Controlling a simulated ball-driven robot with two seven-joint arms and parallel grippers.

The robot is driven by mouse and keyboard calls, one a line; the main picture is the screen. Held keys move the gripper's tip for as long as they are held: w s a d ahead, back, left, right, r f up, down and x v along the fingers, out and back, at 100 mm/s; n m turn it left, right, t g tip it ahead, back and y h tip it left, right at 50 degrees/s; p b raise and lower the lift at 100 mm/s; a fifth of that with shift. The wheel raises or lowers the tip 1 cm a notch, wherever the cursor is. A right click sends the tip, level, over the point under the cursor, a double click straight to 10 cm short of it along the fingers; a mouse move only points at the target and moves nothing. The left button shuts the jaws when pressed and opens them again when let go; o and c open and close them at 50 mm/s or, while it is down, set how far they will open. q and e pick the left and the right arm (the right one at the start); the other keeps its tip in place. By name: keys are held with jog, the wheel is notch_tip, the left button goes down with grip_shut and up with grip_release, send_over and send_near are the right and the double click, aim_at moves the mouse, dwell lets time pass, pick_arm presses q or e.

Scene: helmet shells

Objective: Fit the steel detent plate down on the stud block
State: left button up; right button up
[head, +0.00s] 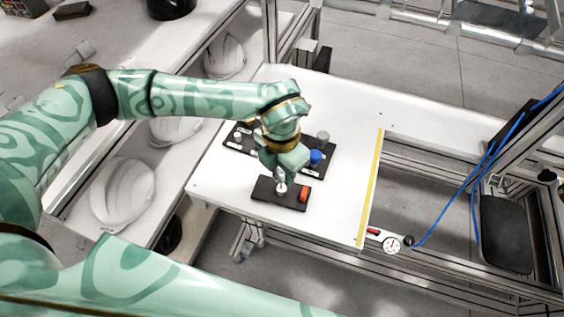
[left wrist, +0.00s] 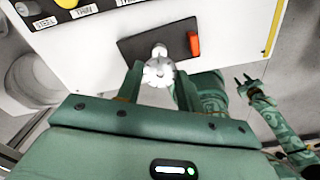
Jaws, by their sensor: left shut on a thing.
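My left gripper (head: 283,178) is shut on the steel detent plate (left wrist: 158,73), a pale toothed disc held between its two fingers. In the head view the plate (head: 281,187) shows just below the fingertips. It is over the near edge of the dark stud block (head: 265,191), whose base (left wrist: 134,48) also shows in the left wrist view. A pale upright stud (left wrist: 159,50) stands just beyond the disc. I cannot tell whether plate and stud touch. An orange-red piece (head: 304,194) sits at the block's right. My right gripper (left wrist: 243,84) is open and empty, at the right of the left wrist view.
A dark labelled tray (head: 240,147) with grey, yellow and blue (head: 316,157) pieces lies behind the block. White helmet shells (head: 122,192) lie at left.

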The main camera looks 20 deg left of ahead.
pick_arm(q)
jog(key=shift+f+b, duration=0.3)
jog(key=shift+f, duration=0.6)
jog(key=shift+p, duration=0.65)
dwell(0.8)
jog(key=shift+f+b, duration=1)
jog(key=shift+f, duration=1)
jog(key=o, duration=1.1)
jog(key=shift+c, duration=0.2)
notch_tip(320, 180, up, 16)
jog(key=p, duration=0.2)
jog(key=shift+r+p, duration=0.15)
jog(key=shift+p, duration=0.2)
